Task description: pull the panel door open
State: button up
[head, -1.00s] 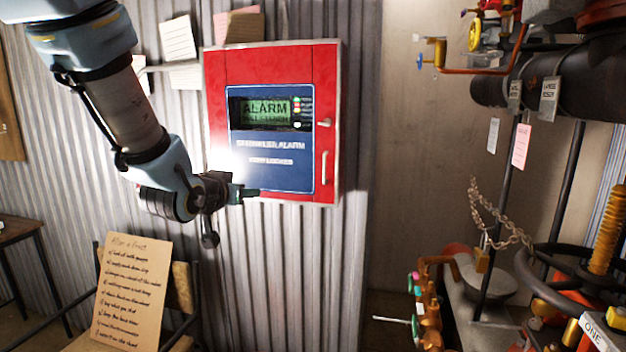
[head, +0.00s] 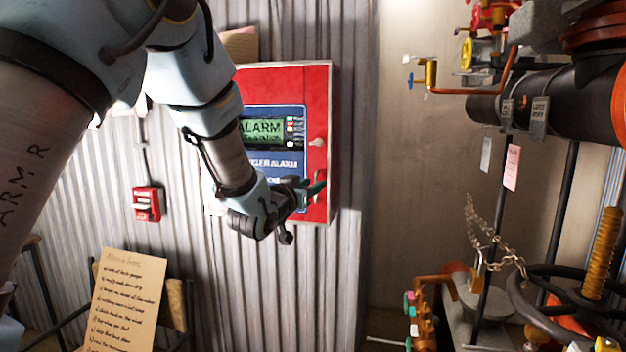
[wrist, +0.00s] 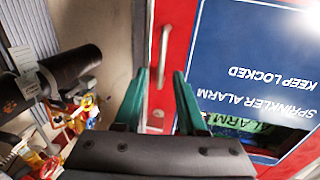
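The red alarm panel (head: 285,75) hangs on the corrugated wall in the head view, and its door looks closed. Its blue face reads SPRINKLER ALARM and KEEP LOCKED in the wrist view (wrist: 240,50). The upright metal door handle (wrist: 163,55) shows in the wrist view, in line with the gap between my fingertips. I cannot tell whether the tips reach around it. My gripper (wrist: 160,80) is open, with two green fingers apart; in the head view it (head: 316,188) is at the panel's lower right and hides most of the handle.
A small knob (head: 318,142) sits on the door above the handle. Black pipework with tags (head: 545,110) and valves stands at the right. A handwritten board (head: 125,300) leans at the lower left. A red call box (head: 146,204) is on the wall.

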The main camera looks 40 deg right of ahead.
jog(key=shift+w+d, duration=0.2)
jog(key=shift+d, duration=0.35)
grip_shut()
dwell(1.1)
